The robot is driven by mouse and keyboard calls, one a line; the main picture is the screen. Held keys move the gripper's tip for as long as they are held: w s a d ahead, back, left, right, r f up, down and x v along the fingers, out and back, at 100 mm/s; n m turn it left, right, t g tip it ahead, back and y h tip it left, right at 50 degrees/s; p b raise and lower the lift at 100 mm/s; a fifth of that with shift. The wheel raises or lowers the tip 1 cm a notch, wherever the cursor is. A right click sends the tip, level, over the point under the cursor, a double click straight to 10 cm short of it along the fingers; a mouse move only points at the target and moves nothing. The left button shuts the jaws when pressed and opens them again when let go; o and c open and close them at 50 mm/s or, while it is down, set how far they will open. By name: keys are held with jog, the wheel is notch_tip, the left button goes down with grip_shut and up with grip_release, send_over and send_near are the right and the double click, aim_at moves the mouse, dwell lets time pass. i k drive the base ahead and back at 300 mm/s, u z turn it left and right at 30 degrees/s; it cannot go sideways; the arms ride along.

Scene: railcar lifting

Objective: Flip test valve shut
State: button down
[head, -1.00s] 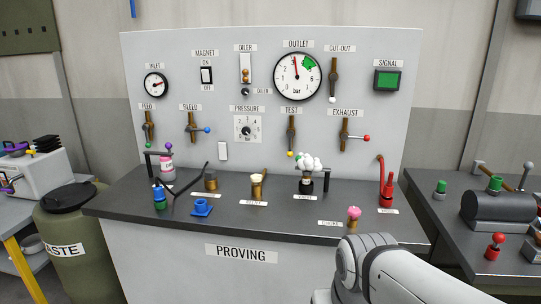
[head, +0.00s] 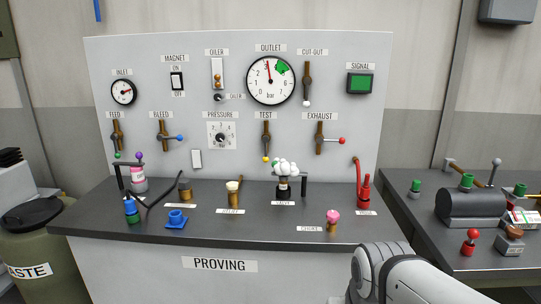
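The test valve (head: 266,141) is on the upright panel under the TEST label, below and left of the outlet gauge. Its brass body is vertical, and its lever with a yellow knob (head: 266,159) points straight down, in line with the body. The outlet gauge (head: 270,81) has a red needle pointing nearly straight up, just left of its green sector. My white arm shows at the lower right, in front of the bench. My gripper is not in view.
The grey bench (head: 110,215) marked PROVING holds a blue fitting (head: 176,220), a pink-topped piece (head: 333,219), a red device (head: 364,190) and a valve with white foam (head: 284,168). The exhaust valve (head: 319,138) has its red-knobbed lever sideways. A waste drum (head: 40,260) stands at left.

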aim_at(265, 139)
jog(key=z, duration=0.05)
jog(key=i, duration=1)
